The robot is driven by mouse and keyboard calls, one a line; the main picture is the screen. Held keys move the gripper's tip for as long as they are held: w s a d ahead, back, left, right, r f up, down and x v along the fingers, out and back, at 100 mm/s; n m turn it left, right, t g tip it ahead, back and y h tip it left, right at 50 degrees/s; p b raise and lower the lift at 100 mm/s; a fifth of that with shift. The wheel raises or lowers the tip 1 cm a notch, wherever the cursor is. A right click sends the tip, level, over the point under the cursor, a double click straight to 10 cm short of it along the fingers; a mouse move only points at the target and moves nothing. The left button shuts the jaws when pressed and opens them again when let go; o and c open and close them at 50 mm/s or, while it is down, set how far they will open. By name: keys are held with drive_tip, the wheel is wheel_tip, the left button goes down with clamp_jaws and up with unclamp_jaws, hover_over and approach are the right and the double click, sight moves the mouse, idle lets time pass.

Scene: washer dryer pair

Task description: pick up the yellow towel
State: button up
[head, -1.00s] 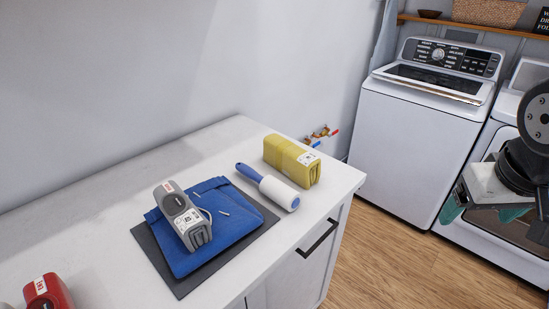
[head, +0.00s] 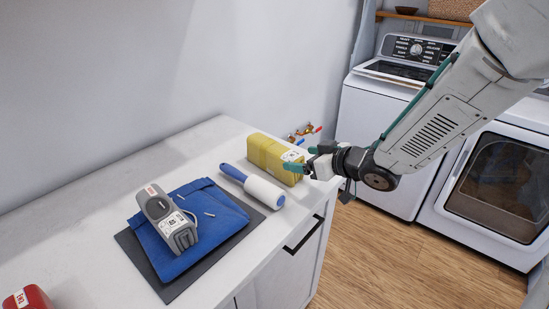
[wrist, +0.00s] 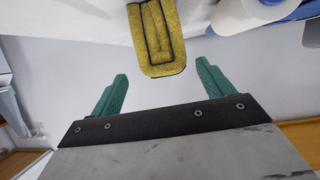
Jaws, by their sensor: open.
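My gripper (head: 302,159) has green fingers and is at the towel's right end, by the counter edge. In the wrist view my gripper (wrist: 160,85) is open and empty, with the fingers apart on either side of the towel's near end. Whether a finger touches the towel cannot be told.
A lint roller (head: 252,185) with a blue handle lies close in front of the towel. A red item (head: 28,298) is at the lower left. A washer (head: 365,130) stands behind my arm.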

sight(288, 158)
drive_tip(key=x, duration=0.4)
drive_tip(key=shift+a+f, duration=0.25)
drive_tip(key=shift+a, duration=0.15)
drive_tip(key=shift+w+a+f, duration=0.25)
drive_tip(key=shift+w+a, duration=0.15)
drive_tip(key=shift+w, duration=0.05)
drive_tip(key=c, duration=1.3)
